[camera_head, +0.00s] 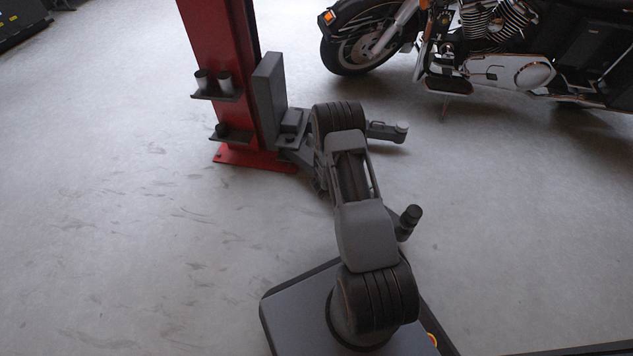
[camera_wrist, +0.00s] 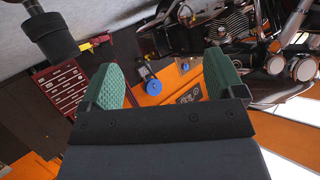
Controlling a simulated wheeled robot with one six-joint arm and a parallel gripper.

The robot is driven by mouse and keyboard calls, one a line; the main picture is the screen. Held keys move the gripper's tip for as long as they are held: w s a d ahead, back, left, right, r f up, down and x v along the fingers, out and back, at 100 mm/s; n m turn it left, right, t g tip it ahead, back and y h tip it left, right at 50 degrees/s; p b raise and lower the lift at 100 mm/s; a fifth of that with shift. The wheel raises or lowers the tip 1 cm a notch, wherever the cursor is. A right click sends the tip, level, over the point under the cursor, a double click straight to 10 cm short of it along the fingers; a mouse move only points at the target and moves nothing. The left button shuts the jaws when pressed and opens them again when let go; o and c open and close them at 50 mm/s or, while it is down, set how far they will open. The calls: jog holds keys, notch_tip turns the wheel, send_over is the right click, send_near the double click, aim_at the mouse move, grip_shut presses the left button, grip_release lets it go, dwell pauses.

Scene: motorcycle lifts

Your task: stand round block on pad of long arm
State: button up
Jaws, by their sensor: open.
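In the head view, two lift arms spread from the foot of the red post. One reaches right to a light-topped pad (camera_head: 402,127). The other comes toward me, partly behind my arm, and ends in a dark upright round piece (camera_head: 410,215); I cannot tell whether this is a bare pad or carries a block. Two round blocks (camera_head: 202,82) (camera_head: 224,82) stand on the post's upper shelf, and a smaller dark one (camera_head: 220,130) on the lower. My gripper (camera_wrist: 165,85) is open and empty in the wrist view; my arm hides it in the head view. A dark cylinder (camera_wrist: 55,38) shows upper left there.
The red post (camera_head: 225,60) stands beyond my arm, with a grey box (camera_head: 268,95) on its side. A motorcycle (camera_head: 490,50) stands at the upper right. The wrist view is tilted, with a red tool chest (camera_wrist: 62,88) behind. Floor at left is clear.

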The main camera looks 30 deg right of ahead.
jog(key=w+a+r+n+t+y, duration=0.4)
jog(key=w+a+r+t+y, duration=0.1)
jog(key=w+a+r, duration=0.3)
jog(key=a+r+n+t+y, duration=0.1)
jog(key=a+r+n+y, duration=0.6)
jog(key=a+r, duration=0.6)
jog(key=s+a+r+n+g, duration=0.2)
jog(key=s+r+n, duration=0.2)
jog(key=s, duration=0.7)
jog(key=s+a+r+n+g, duration=0.2)
jog(key=s+r+n+g, duration=0.1)
jog(key=s, duration=0.9)
jog(key=shift+a+r+n+y, duration=0.4)
jog(key=shift+r+n, duration=0.2)
jog(key=shift+r, duration=0.55)
